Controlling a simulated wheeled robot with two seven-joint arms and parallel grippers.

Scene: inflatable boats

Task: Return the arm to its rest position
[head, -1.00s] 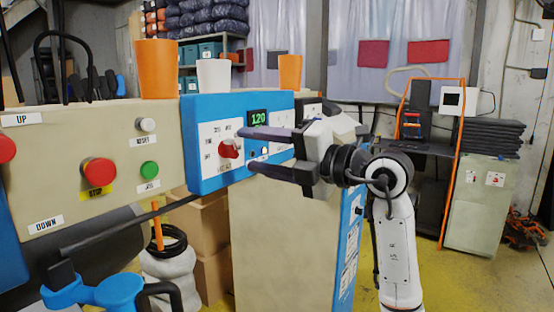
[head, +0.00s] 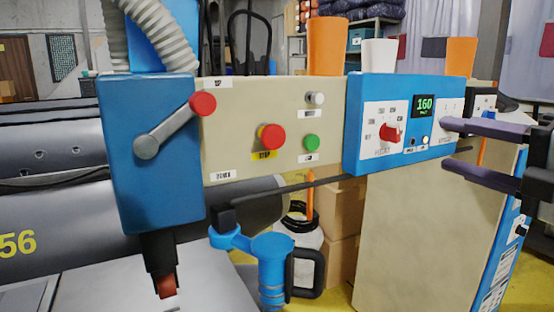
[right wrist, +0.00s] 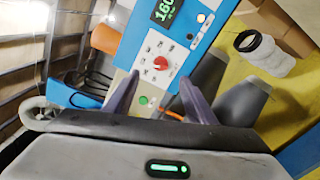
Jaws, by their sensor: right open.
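My right gripper (head: 447,145) is at the right edge of the head view, its two dark fingers apart and pointing left. It is empty, in front of the right part of the blue control panel (head: 352,130). The panel has a red knob (head: 391,131) and a green display (head: 424,105) reading 160. In the right wrist view the open fingers (right wrist: 160,80) point toward the panel, and the red knob (right wrist: 160,63) shows beyond them with no finger on it. Most of the right arm is outside the head view. My left gripper is not in view.
A beige panel (head: 240,140) with red and green buttons adjoins the blue one. A blue machine head (head: 160,185) with a red-tipped lever (head: 203,104) stands at left. Orange and white cups (head: 378,58) stand on top. A blue handle (head: 270,250) juts out below.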

